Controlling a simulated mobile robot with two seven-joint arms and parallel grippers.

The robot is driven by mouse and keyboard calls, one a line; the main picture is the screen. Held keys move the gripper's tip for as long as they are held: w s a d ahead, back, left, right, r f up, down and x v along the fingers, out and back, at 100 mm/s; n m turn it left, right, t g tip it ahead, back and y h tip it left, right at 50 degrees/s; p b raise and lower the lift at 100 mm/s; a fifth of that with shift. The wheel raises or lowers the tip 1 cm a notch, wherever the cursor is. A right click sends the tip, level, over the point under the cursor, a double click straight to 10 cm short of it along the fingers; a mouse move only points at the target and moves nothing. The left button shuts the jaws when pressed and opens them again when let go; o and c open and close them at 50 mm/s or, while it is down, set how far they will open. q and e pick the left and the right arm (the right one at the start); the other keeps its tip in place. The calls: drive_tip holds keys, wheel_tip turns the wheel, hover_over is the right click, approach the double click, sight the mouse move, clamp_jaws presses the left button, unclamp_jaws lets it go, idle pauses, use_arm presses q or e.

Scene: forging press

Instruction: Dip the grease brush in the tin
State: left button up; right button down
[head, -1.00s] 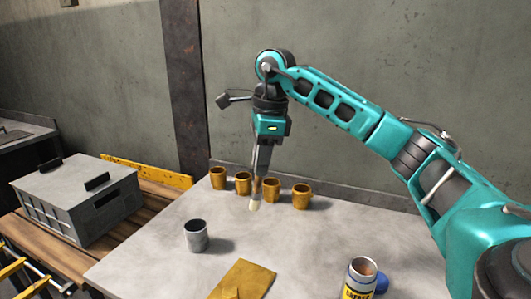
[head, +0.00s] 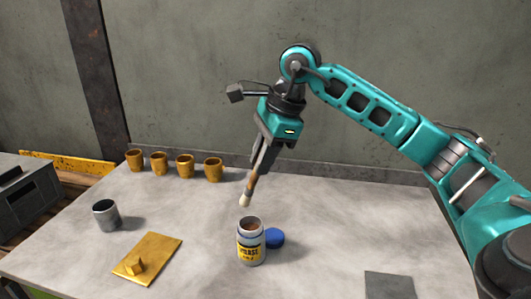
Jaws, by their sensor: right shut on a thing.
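The grease tin (head: 251,250) stands open and upright on the table, with a yellow label and brown grease showing inside its mouth. My right gripper (head: 257,172) is shut on the grease brush (head: 250,189). The brush hangs tilted, its pale bristle tip down and to the left. The tip appears just above and behind the tin's mouth in the picture, apart from it. A blue lid (head: 274,238) lies beside the tin on its right. My left gripper is not in view.
Several brass-coloured cups (head: 185,166) stand in a row at the back left. A grey metal cup (head: 106,215) and a yellow plate with a small block (head: 160,252) are left of the tin. A dark square plate (head: 389,285) lies at front right. The table's right side is mostly clear.

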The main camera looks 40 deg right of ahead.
drive_tip(key=shift+s+d, duration=0.25)
drive_tip(key=shift+s, duration=0.25)
drive_tip(key=shift+f, duration=0.2)
use_arm(q)
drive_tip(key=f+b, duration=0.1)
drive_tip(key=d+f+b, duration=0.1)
drive_tip(key=b, duration=0.1)
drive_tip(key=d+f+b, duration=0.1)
drive_tip(key=b, duration=0.1)
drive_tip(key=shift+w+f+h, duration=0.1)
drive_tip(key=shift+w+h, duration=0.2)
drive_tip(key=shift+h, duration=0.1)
use_arm(e)
wheel_tip(320, 180, down, 6)
drive_tip(key=shift+r, duration=0.15)
use_arm(q)
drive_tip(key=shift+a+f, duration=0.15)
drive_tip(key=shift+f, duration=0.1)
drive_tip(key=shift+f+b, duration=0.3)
drive_tip(key=shift+b, duration=0.15)
use_arm(e)
drive_tip(key=shift+f, duration=0.65)
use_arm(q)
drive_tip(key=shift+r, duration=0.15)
